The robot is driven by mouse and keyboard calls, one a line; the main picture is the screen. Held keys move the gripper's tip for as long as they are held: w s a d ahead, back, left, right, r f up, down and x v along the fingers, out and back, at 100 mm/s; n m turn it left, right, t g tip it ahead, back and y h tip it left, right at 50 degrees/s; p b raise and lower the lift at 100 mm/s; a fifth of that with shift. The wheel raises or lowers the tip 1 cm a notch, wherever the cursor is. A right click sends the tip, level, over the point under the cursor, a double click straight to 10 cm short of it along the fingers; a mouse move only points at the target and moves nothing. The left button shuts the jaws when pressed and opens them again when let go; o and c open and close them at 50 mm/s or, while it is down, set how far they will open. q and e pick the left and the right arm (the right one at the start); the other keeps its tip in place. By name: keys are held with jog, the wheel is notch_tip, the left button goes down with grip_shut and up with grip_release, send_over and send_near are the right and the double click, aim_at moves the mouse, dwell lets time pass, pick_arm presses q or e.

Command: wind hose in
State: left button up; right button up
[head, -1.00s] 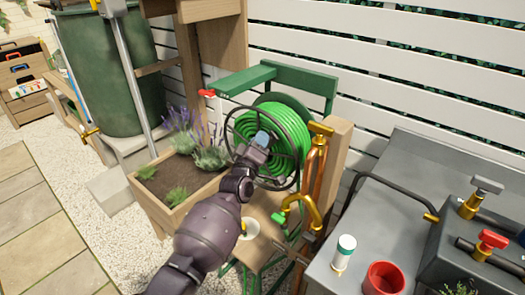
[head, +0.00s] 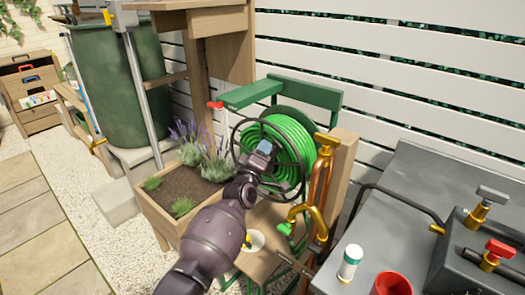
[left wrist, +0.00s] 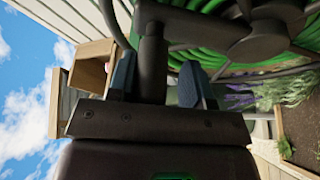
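The hose reel stands by the fence, with a bright green hose (head: 296,150) coiled on its drum and a dark spoked wheel (head: 236,135) at its near side. My left gripper (head: 264,147) is at this wheel, in front of the coil. In the left wrist view, a dark upright grip (left wrist: 152,50) joined to the wheel (left wrist: 262,45) stands between my two blue-grey fingers. A narrow gap shows between it and the right finger, so the fingers look open around it. The hose's free end is not clearly seen. My right gripper is not in view.
A brass tap (head: 305,215) on a copper pipe and wooden post stands just right of the reel. A planter (head: 165,215) with lavender is left of it. A grey bench (head: 400,225) with a white canister (head: 350,262) and red cup (head: 391,284) fills the right.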

pick_arm(q)
jog(key=shift+o, duration=0.9)
jog(key=shift+a+f, duration=0.15)
jog(key=shift+f, duration=0.15)
jog(key=shift+r, duration=0.2)
jog(key=shift+r, duration=0.15)
jog(key=shift+s, duration=0.5)
jog(key=p+v, duration=0.2)
jog(key=v, duration=0.7)
jog(key=shift+s+f, duration=0.2)
jog(key=shift+s, duration=0.15)
jog(key=shift+a, duration=0.1)
